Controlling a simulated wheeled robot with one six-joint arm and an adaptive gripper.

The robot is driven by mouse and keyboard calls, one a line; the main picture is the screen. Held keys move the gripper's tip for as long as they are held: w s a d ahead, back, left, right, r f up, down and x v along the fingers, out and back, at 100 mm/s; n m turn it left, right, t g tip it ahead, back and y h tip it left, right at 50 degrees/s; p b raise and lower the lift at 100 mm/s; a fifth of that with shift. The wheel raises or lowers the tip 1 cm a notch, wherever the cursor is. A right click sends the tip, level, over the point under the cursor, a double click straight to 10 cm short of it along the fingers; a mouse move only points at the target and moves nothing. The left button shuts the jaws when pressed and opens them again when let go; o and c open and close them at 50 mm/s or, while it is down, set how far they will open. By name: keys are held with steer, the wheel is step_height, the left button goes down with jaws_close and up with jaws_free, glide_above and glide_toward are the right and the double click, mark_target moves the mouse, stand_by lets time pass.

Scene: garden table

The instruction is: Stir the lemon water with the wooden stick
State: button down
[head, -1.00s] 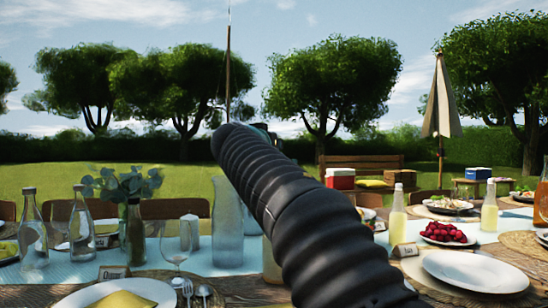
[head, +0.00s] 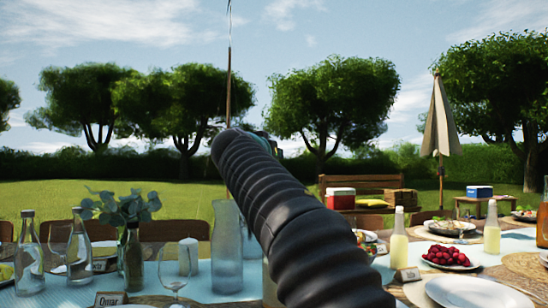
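A tall ribbed glass pitcher (head: 227,250) stands on the table left of centre, its right side behind my black arm. I cannot make out lemon or its contents. A pale yellowish vessel (head: 268,286) shows only partly beside it, mostly covered by my arm.
Clear bottles (head: 79,250), a dark bottle (head: 134,262) and a stemmed wine glass (head: 174,265) stand at left. Pale yellow bottles (head: 398,240), a plate of red fruit (head: 449,257) and an empty white plate (head: 476,293) are at right. The air above the table is open.

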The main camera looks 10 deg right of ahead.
steer(key=shift+s+d+m+t+h+b, duration=0.1)
steer(key=shift+s+m+t+h+b, duration=0.2)
steer(key=shift+s+b, duration=0.95)
steer(key=shift+s+d+m+t+h+b, duration=0.1)
steer(key=shift+s+m+t+h+b, duration=0.25)
steer(key=shift+b, duration=1.7)
steer(key=shift+f, duration=0.1)
step_height(320, 180, down, 8)
steer(key=shift+r+b, duration=0.25)
steer(key=shift+b, duration=0.05)
stand_by(0.3)
steer(key=shift+a, duration=0.1)
steer(key=shift+a, duration=0.65)
steer(key=shift+s+d, duration=0.1)
